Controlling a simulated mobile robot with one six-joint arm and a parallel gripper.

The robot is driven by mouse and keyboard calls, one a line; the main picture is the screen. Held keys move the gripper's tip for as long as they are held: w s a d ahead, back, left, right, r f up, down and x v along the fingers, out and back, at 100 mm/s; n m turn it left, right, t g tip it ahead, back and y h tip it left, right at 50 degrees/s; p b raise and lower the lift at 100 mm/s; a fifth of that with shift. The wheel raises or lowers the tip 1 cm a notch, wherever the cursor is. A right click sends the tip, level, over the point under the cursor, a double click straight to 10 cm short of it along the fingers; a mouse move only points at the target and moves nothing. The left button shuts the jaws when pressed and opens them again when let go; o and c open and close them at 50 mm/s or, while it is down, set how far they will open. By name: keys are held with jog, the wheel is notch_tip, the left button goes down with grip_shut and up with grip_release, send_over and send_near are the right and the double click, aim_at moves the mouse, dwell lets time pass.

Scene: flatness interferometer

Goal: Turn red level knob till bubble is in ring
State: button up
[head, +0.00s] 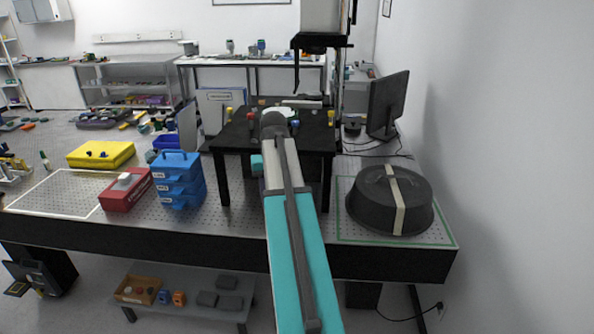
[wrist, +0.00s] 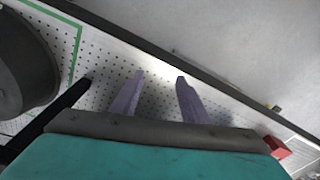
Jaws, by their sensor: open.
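The black raised stand (head: 232,138) stands on the perforated bench, with small coloured knobs along its top edges. A small red knob (head: 251,116) shows at its left part, left of my arm's end. The bubble and its ring cannot be made out in either view. My gripper (wrist: 160,77) shows in the wrist view with two purple fingers apart and nothing between them. It points at the bare perforated bench, and no knob shows there. In the head view my arm hides the gripper and part of the stand.
A black tub (head: 390,200) with a pale strap sits right of the stand. Blue stacked cases (head: 180,180) and a red box (head: 126,188) stand to the left. A yellow case (head: 100,154) lies farther left. A monitor (head: 387,104) and an overhead column (head: 322,40) stand behind.

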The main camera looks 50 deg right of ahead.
jog(key=a+f+n+g+y+b, duration=0.1)
jog(key=a+f, duration=0.7)
jog(key=f, duration=0.3)
jog(key=s+a+f+n+g+b, duration=0.1)
jog(key=a+f+n+g+b, duration=0.1)
jog(key=a+f, duration=0.8)
jog(key=a+f+n+g+y+b, duration=0.1)
jog(key=a+f, duration=0.5)
jog(key=f, duration=0.7)
jog(key=s+a+f+n+g+b, duration=0.1)
jog(key=s+a+f, duration=0.4)
jog(key=s+f, duration=0.3)
jog(key=s+a+f+n+h+b, duration=0.1)
jog(key=s+a+f+b, duration=0.1)
jog(key=s+a+f, duration=0.4)
jog(key=s+a+f+n+g+h+b, duration=0.1)
jog(key=s+a+f, duration=0.5)
jog(key=s+f, duration=0.5)
notch_tip(320, 180, down, 2)
jog(key=shift+f+g+b, duration=0.1)
jog(key=shift+g+b, duration=0.2)
jog(key=shift+c, duration=1.2)
